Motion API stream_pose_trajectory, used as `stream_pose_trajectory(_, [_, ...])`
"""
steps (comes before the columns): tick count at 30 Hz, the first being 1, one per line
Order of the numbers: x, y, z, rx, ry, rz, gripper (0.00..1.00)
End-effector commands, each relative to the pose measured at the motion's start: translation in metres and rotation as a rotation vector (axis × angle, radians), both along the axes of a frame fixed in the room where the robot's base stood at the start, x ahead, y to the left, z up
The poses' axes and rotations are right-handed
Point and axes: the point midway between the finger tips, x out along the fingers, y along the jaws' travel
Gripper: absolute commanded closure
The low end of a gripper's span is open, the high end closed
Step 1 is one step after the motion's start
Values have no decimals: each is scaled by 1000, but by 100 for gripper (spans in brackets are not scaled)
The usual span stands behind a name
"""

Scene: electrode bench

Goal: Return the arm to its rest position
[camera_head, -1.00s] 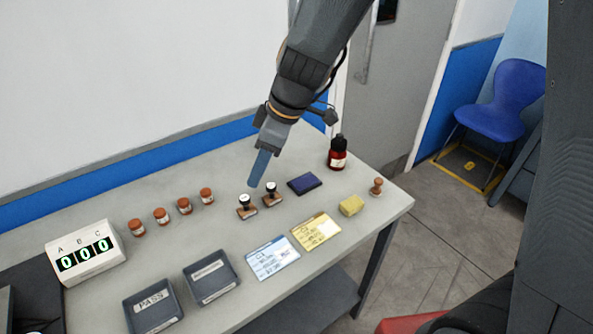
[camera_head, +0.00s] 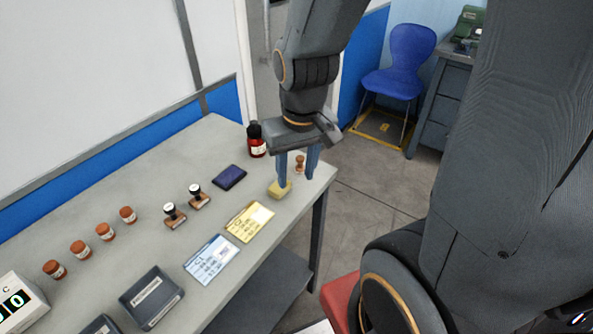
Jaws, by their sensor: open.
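My gripper (camera_head: 297,181) points down over the right end of the bench (camera_head: 130,179). Its two blue fingers are apart, with no object seen held between them. In the picture the fingers overlap the yellow block (camera_head: 277,191) and stand beside the small brown stamp (camera_head: 300,163). I cannot tell the height of the fingertips above the bench or whether they touch the block. My arm (camera_head: 309,70) comes down from the top of the picture.
A blue chair (camera_head: 397,65) stands behind.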

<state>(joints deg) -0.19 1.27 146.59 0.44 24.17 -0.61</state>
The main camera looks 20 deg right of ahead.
Motion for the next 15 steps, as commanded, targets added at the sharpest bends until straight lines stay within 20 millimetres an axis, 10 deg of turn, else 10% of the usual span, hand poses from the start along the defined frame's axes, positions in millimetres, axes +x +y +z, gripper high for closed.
stream_pose_trajectory(15, [0, -1, -16, -1, 14, -9, 60])
